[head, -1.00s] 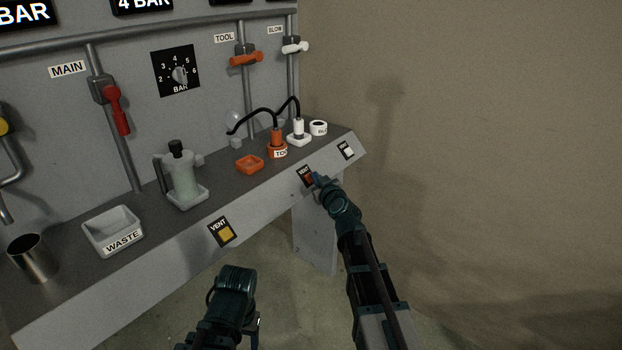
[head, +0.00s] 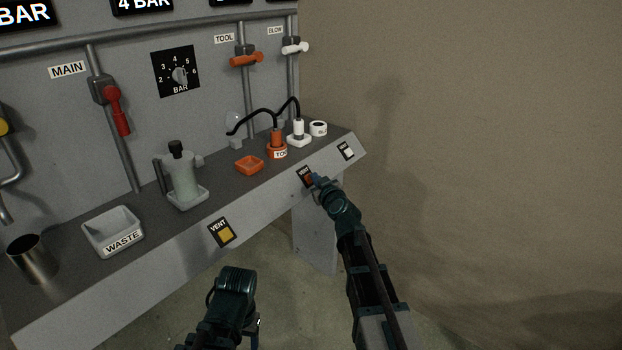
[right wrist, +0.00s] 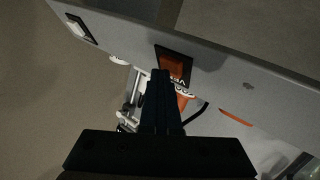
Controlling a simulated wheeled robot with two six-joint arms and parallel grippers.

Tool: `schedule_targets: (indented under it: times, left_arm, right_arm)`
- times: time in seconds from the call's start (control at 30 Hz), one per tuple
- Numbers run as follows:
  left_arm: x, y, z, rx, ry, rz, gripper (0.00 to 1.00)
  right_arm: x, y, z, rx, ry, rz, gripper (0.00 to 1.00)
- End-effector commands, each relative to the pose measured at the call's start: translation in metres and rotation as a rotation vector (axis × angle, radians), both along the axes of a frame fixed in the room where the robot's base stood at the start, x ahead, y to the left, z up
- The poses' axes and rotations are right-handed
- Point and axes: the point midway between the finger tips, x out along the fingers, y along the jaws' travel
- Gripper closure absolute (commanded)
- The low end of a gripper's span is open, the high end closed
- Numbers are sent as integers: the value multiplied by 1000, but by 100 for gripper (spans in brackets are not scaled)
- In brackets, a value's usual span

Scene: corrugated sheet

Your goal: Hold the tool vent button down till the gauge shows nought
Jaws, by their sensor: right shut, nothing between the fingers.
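The tool vent button (head: 308,178) is a small orange-red square in a dark frame on the bench's sloped front, below the orange tool socket (head: 277,150). My right gripper (head: 318,180) is shut and empty, its tips at this button. In the right wrist view the shut fingers (right wrist: 163,85) overlap the edge of the orange button (right wrist: 175,66); whether they press it in I cannot tell. One display (head: 140,4) reads 4 BAR; the displays further right are cut off, so no tool gauge reading shows. My left gripper (head: 235,285) is low in front of the bench, its jaws unclear.
A yellow vent button (head: 226,233) lies left along the front, a white one (head: 348,152) right. A waste tray (head: 113,232), metal cup (head: 32,260), bottle (head: 183,175) and orange dish (head: 249,164) stand on the bench. The wall closes the right side.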

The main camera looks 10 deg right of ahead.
Motion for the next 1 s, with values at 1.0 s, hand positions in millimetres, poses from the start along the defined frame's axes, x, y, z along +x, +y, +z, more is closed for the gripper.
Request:
schedule_targets:
  times: [1.0]
  left_arm:
    - [0, 0, 12, 0, 0, 0, 37]
  right_arm:
    - [-10, -7, 12, 0, 0, 1, 100]
